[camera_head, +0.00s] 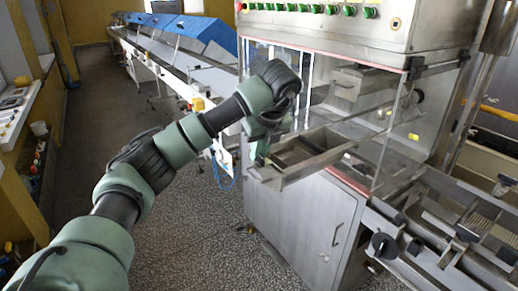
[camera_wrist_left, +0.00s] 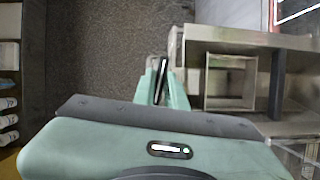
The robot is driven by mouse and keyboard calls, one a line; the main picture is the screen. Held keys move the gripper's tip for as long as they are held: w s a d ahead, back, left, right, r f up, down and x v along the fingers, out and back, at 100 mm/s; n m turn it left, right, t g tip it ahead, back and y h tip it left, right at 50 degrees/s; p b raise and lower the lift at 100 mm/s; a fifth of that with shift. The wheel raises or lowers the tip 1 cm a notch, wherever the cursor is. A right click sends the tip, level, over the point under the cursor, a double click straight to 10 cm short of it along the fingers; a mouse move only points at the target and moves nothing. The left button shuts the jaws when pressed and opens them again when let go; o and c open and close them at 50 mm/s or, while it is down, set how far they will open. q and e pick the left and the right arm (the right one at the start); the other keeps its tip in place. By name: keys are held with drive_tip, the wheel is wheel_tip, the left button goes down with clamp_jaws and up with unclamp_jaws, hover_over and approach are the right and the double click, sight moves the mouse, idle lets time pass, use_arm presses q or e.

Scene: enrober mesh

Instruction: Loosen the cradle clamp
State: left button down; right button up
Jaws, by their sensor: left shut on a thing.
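My left arm reaches across from the left in the head view. My left gripper (camera_head: 260,153) points down at the near left corner of an open steel frame, the cradle (camera_head: 318,167), which sticks out from the machine's front. In the left wrist view the green fingers (camera_wrist_left: 162,84) are shut on a narrow dark and pale part, seemingly the clamp's handle (camera_wrist_left: 162,66), beside the cradle's left edge (camera_wrist_left: 192,75). The fingers hide most of the clamp, so its setting cannot be told. My right gripper is not in view.
The steel cabinet (camera_head: 300,222) with clear panels stands behind and below the cradle. A steel conveyor frame with a black knob (camera_head: 383,246) is at the lower right. A long conveyor with blue covers (camera_head: 200,35) runs back left. The speckled floor (camera_head: 195,245) is clear.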

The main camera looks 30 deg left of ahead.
use_arm(q)
drive_tip(key=shift+r+n+p, duration=0.1)
drive_tip(key=shift+n+p, duration=0.25)
drive_tip(key=shift+n, duration=0.25)
drive_tip(key=shift+g, duration=0.3)
drive_tip(key=c, duration=1.5)
unclamp_jaws()
drive_tip(key=p+v, duration=0.1)
drive_tip(key=v, duration=0.6)
drive_tip(key=shift+d+r, duration=0.2)
drive_tip(key=shift+r, duration=0.05)
